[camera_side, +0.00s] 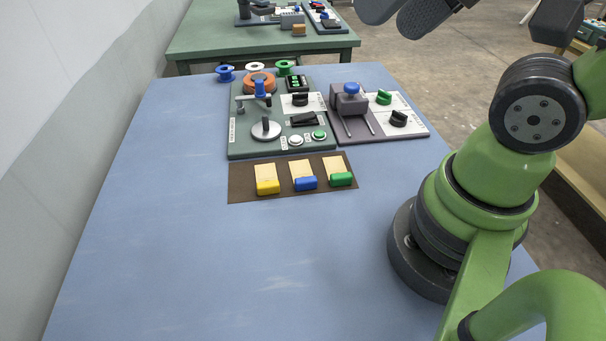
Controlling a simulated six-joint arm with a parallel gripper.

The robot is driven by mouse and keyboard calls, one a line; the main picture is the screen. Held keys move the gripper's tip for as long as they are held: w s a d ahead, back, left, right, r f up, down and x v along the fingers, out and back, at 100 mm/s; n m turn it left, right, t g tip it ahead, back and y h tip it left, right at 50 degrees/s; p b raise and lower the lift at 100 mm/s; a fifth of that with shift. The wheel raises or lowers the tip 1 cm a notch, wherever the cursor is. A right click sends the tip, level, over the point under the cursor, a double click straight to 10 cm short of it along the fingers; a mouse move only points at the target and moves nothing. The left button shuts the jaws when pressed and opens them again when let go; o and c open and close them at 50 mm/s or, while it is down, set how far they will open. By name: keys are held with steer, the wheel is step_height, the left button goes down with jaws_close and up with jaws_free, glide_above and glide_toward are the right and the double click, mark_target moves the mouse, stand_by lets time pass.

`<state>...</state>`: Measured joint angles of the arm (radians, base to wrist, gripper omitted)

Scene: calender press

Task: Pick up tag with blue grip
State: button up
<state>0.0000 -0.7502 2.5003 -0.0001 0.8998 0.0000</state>
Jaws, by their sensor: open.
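The tag with the blue grip (306,183) lies on a dark brown mat (243,190), with its pale wooden plate pointing away from the camera. It is the middle of three tags. The tag with the yellow grip (267,187) is to its left and the tag with the green grip (341,179) to its right. My gripper (388,21) shows only partly at the top edge. Its two dark, rounded fingers are apart and nothing shows between them. It appears well above the table and away from the tags.
Behind the mat stands a green control panel (240,141) with knobs, a dial and buttons. A grey panel (346,130) with a blue-topped device is to its right. Blue, white and green spools (225,73) stand at the back. The blue table (190,260) is clear in front and left.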

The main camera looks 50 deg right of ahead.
steer(key=shift+c, duration=1.1)
steer(key=m+g+h, duration=0.2)
steer(key=m+g, duration=0.2)
steer(key=g, duration=0.2)
glide_above(305, 177)
step_height(305, 177, down, 18)
steer(key=shift+g, duration=0.6)
step_height(305, 177, down, 7)
steer(key=shift+w+r, duration=0.1)
steer(key=shift+w, duration=0.05)
steer(key=shift+f, duration=3.2)
